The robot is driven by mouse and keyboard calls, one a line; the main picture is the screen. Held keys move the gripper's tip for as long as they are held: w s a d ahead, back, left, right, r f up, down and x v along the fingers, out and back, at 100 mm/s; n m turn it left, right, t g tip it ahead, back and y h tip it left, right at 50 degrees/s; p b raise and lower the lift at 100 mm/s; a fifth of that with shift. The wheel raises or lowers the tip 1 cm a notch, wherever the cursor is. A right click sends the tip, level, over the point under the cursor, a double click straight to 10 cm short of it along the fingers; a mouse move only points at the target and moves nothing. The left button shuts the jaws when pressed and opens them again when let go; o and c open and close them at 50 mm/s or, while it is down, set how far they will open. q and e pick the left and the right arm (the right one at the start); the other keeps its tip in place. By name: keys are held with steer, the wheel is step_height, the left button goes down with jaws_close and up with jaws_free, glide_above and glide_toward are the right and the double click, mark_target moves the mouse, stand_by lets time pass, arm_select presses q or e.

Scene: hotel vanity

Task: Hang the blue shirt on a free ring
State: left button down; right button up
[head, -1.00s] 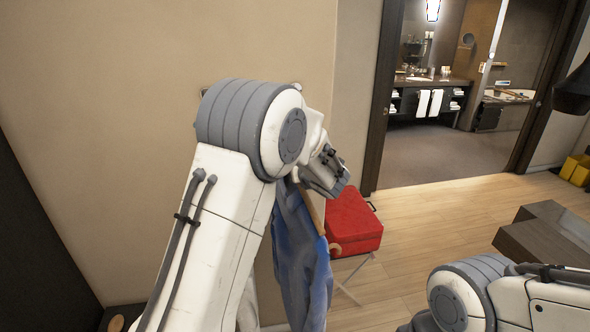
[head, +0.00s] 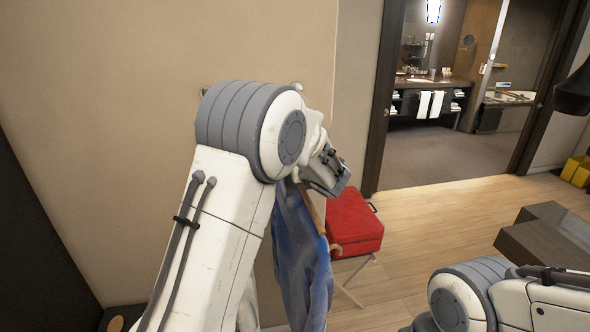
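The blue shirt (head: 297,262) hangs on a wooden hanger (head: 312,212) just below my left gripper (head: 328,174), beside the beige wall. The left fingers and the top of the hanger are mostly hidden by my own wrist, so I cannot see how the hanger is held. Small metal fittings (head: 297,86) show on the wall just behind my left arm; whether they are rings, and whether they are free, I cannot tell. My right arm comes in at the lower right, and its gripper is out of the picture.
A red case (head: 353,222) rests on a folding stand (head: 352,283) just right of the shirt. A dark wooden bench or table (head: 545,240) is at the right. Wood floor (head: 440,215) lies open between them. A doorway leads to a bathroom behind.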

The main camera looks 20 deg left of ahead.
arm_select(q)
steer(key=shift+f+b, duration=0.35)
steer(key=shift+b, duration=0.25)
stand_by(0.8)
steer(key=c, duration=0.6)
jaws_free()
steer(key=shift+f, duration=0.15)
